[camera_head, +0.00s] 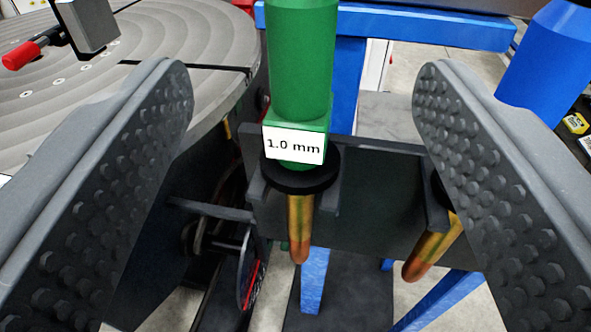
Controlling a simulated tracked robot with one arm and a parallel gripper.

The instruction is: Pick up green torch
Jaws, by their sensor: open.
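The green torch (301,60) stands upright in a dark holder, with a white label reading "1.0 mm" on its lower body. Its copper-coloured nozzle (300,225) hangs below the holder's black ring. The top of the torch is cut off by the picture's upper edge. My gripper (300,120) is open, with one studded finger on each side of the torch. There are clear gaps between both fingers and the torch, so neither appears to touch it.
A blue torch (550,50) sits at the right, partly behind my right finger; a second copper nozzle (432,255) shows below. The dark holder (375,190) joins a blue frame (400,25). A large round grey table (190,45) is at the left, with a red-tipped clamp (22,55).

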